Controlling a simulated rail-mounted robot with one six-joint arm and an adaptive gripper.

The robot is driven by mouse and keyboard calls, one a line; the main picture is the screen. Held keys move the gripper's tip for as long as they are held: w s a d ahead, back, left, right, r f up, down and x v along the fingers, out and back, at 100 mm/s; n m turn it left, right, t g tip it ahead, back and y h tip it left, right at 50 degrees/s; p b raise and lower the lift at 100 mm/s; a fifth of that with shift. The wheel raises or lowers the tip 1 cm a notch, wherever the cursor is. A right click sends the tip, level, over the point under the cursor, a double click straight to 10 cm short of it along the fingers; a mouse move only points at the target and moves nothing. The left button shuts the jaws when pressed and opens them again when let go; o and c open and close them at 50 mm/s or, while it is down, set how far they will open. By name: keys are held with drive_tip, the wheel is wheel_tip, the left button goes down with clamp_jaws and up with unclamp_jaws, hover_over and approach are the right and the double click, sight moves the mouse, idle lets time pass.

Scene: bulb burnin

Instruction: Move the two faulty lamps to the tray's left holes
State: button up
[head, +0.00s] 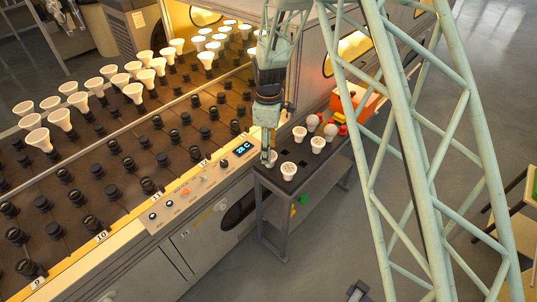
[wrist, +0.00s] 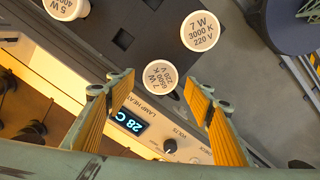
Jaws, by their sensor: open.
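My gripper (head: 268,152) is open, pointing down over the near end of the dark tray (head: 262,172). In the wrist view my gripper (wrist: 158,86) has its yellow fingers on either side of a white lamp (wrist: 160,74) marked 7 W 6500 K 220 V; contact is unclear. A second lamp (wrist: 200,32), marked 7 W 3000 K 220 V, stands beyond it, and a third lamp (wrist: 66,5), marked 5 W, is partly cut off. In the head view, white lamps (head: 288,170), (head: 318,144) and (head: 299,132) stand on the tray. An empty square hole (wrist: 123,39) shows. I cannot tell which lamps are faulty.
The burn-in rack (head: 120,165), with many dark sockets and several white lamps at the back, fills the left. Its control panel (head: 200,185) reads 28 C beside the tray. Round bulbs (head: 331,130) and an orange bin (head: 352,100) are at the tray's far end.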

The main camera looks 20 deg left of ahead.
wheel_tip(320, 180, up, 8)
drive_tip(key=shift+r, duration=0.15)
idle(0.4)
drive_tip(key=shift+r, duration=0.15)
idle(0.3)
drive_tip(key=s+d+r+m+t, duration=0.1)
drive_tip(key=s+d+r+m, duration=0.4)
drive_tip(key=d+r, duration=0.85)
drive_tip(key=s+d+r+m+t, duration=0.1)
drive_tip(key=s+d+r+m, duration=0.4)
drive_tip(key=d+r, duration=0.8)
drive_tip(key=s+d+r+m, duration=0.2)
drive_tip(key=s+d+r, duration=0.25)
drive_tip(key=s, duration=0.25)
drive_tip(key=s+d+r+m, duration=0.2)
drive_tip(key=s+d+r, duration=0.25)
drive_tip(key=s, duration=0.35)
drive_tip(key=s+d+m+t, duration=0.1)
drive_tip(key=s+d+m, duration=0.1)
drive_tip(key=s, duration=0.6)
drive_tip(key=s+d+f+m+t, duration=0.1)
drive_tip(key=s+d+m, duration=0.2)
drive_tip(key=s, duration=0.6)
drive_tip(key=shift+s+d, duration=0.25)
drive_tip(key=shift+d, duration=1.05)
